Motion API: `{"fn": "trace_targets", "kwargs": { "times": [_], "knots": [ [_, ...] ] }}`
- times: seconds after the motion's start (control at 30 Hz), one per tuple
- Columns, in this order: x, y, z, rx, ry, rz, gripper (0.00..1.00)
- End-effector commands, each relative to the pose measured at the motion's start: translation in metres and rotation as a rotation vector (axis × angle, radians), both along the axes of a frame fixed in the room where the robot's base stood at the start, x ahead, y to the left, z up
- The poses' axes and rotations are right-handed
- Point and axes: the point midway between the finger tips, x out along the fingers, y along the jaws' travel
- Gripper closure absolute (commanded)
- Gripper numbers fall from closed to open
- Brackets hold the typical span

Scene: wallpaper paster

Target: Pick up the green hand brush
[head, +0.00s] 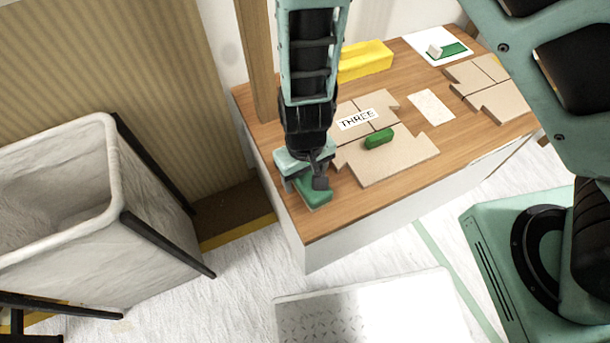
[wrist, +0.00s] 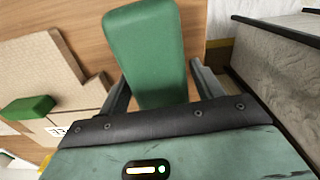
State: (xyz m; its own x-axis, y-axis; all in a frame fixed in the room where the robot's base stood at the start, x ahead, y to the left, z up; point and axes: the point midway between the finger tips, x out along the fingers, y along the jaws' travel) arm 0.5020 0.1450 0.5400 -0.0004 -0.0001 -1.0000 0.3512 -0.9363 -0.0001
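A green, rounded oblong thing, which looks like the hand brush (head: 316,192), lies at the near left corner of the wooden table. In the wrist view, the brush (wrist: 145,45) fills the middle, its lower end between my fingers. My gripper (head: 308,180) points down over it in the head view and hides part of it. In the wrist view, my gripper (wrist: 158,75) has its fingers apart, one on each side of the brush. A narrow gap shows at the right finger; contact at the left is unclear.
A pale fabric bin (head: 150,235) stands left of the table.

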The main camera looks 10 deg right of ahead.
Motion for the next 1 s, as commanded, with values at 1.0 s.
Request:
{"fn": "trace_targets", "kwargs": {
  "times": [1.0],
  "knots": [
    [0.0,0.0,0.095,0.002,-0.002,0.0,0.76]
  ]
}}
